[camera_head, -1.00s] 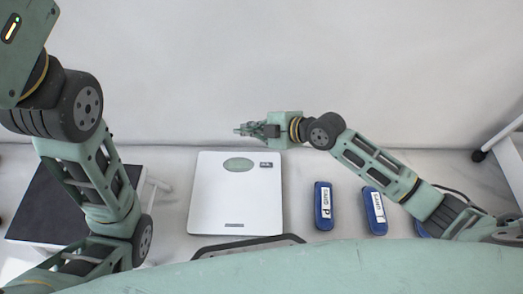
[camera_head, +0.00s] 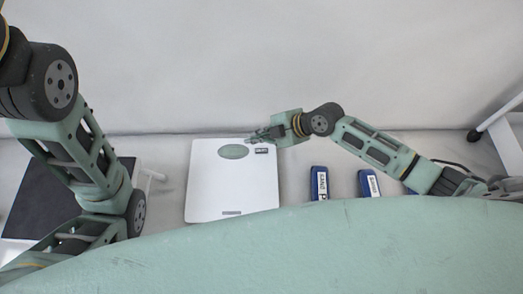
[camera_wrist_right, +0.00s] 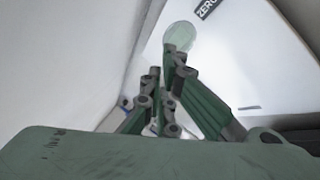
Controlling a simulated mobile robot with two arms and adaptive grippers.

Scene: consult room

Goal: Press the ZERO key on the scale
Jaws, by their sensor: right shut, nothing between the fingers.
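The white scale (camera_head: 230,190) lies flat on the floor near the wall, with an oval grey-green display (camera_head: 233,152) near its far edge. The small dark ZERO key (camera_head: 262,150) is right of the display. My right gripper (camera_head: 250,140) is shut and empty, at the scale's far edge, close to the key and the display in the picture. In the right wrist view, the ZERO key (camera_wrist_right: 206,8) shows at the top, cut off by the frame, right of the shut fingers (camera_wrist_right: 168,55). I cannot tell any contact. My left gripper is out of view.
Two blue cases with white labels (camera_head: 320,183) (camera_head: 369,183) lie right of the scale. A dark-topped step or stool (camera_head: 45,200) is at left, behind my left arm. A caster leg (camera_head: 490,125) stands at far right.

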